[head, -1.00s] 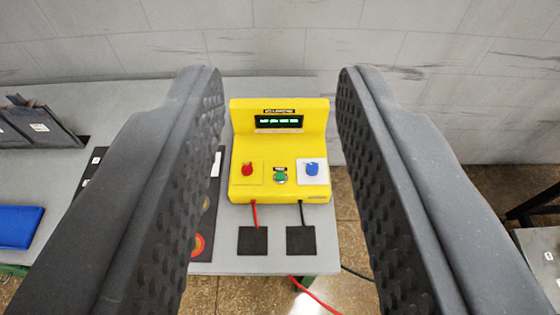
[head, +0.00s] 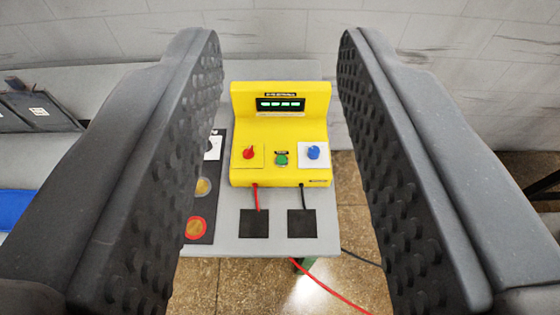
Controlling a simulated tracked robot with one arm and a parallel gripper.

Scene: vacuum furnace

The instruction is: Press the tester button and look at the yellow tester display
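The yellow tester (head: 281,134) stands on the grey table between my two fingers in the picture. Its dark display (head: 281,104) shows lit green characters, too small to read. The green tester button (head: 281,159) is at the middle of its sloped front, with a red knob (head: 249,152) on the left and a blue knob (head: 313,152) on the right. My gripper (head: 278,50) is open and empty, its textured finger pads wide apart. The fingers appear in front of the tester, one on each side, and nothing shows touching the button.
Two black pads (head: 254,223) lie on the table before the tester, with red and black leads. A black strip with round pieces (head: 203,187) lies to the left, partly hidden by my finger. A grey wall (head: 280,40) stands behind.

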